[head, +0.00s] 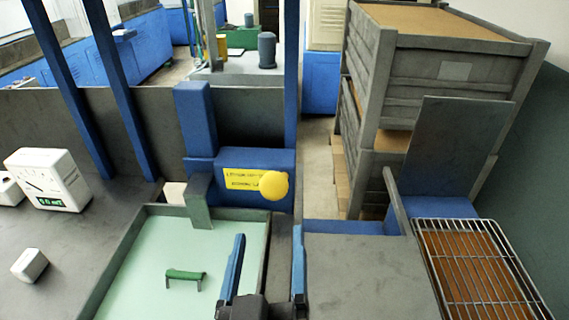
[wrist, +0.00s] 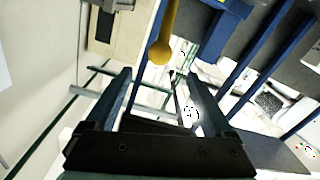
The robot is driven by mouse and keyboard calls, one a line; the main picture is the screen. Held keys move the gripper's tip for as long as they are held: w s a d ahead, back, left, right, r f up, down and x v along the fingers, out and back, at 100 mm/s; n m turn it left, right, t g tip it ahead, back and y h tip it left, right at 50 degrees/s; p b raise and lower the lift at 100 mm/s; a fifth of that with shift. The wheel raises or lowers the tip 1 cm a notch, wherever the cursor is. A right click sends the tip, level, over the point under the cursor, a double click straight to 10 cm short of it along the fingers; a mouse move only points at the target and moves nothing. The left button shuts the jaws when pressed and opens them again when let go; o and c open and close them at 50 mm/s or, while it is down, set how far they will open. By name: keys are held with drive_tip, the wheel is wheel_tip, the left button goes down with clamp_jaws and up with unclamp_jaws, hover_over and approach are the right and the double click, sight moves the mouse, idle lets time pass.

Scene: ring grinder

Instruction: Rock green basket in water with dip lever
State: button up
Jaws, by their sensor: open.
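The dip lever's yellow knob (head: 273,185) stands in front of a blue housing with a yellow label, at the tank's far right. In the wrist view the yellow lever (wrist: 163,45) lies ahead of the fingers. A green handle-like piece (head: 186,275), apparently part of the green basket, shows in the pale water (head: 150,255) of the grey tank (head: 112,255); the rest of the basket cannot be made out. My gripper (head: 268,238) is open and empty at the tank's right side, nearer than the knob and apart from it. It also shows in the wrist view (wrist: 157,75).
A grey bracket (head: 198,203) stands over the tank's far rim. A wire rack (head: 475,265) and an upright grey plate (head: 438,145) are at right. A white dial box (head: 48,180) and small white block (head: 30,265) stand on the left bench. Grey crates (head: 365,80) rise behind.

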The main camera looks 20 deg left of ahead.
sight(272, 196)
drive_tip(key=p+x, duration=0.3)
drive_tip(key=x, duration=0.9)
drive_tip(key=shift+w+a, duration=0.1)
drive_tip(key=shift+w, duration=0.25)
clamp_jaws()
